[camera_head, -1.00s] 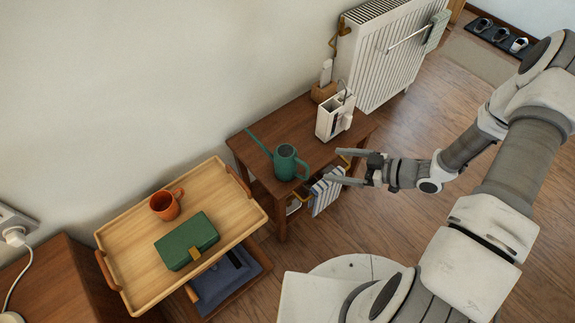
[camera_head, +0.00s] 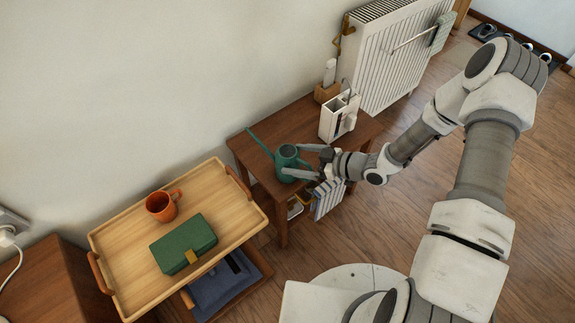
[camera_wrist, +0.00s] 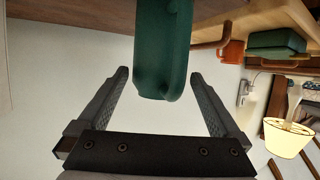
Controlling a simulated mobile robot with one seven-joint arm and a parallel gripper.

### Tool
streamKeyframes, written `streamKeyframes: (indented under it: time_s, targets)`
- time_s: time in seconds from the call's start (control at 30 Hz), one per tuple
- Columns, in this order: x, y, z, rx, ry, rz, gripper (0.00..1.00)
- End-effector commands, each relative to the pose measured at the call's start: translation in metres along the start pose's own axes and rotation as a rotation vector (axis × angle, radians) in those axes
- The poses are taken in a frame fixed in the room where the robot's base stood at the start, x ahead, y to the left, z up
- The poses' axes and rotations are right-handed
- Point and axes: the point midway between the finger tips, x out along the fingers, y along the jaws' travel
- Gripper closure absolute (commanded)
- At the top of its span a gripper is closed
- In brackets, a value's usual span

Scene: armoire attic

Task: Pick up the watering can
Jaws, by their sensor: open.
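The green watering can (camera_head: 284,160) stands upright on the small brown wooden table (camera_head: 255,165), its long spout pointing up and left toward the wall. My gripper (camera_head: 292,161) is at the can's right side, where the handle is, with its fingers partly over the handle. The view does not show any contact clearly.
A white caddy (camera_head: 340,117) stands on the table behind the can, near the white radiator (camera_head: 395,60). At left, a wooden tray (camera_head: 125,275) holds an orange mug (camera_head: 162,205) and a green box (camera_head: 184,243). The wall runs behind the table.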

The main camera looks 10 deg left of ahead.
Motion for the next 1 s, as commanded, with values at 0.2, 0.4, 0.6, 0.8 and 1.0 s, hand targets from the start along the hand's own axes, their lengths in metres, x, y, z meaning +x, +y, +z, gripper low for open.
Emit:
streamKeyframes:
  time_s: [0.2, 0.4, 0.6, 0.8, 1.0]
  targets:
    - [0.033, 0.0, 0.003, -0.001, 0.001, -0.002, 0.0]
    - [0.034, 0.001, 0.001, 0.001, 0.0, 0.0, 0.0]
    - [0.034, 0.001, 0.001, 0.0, 0.0, -0.001, 0.31]
    - [0.034, 0.001, 0.001, 0.0, 0.0, -0.001, 0.67]
    - [0.034, 0.001, -0.001, -0.001, 0.004, 0.0, 0.89]
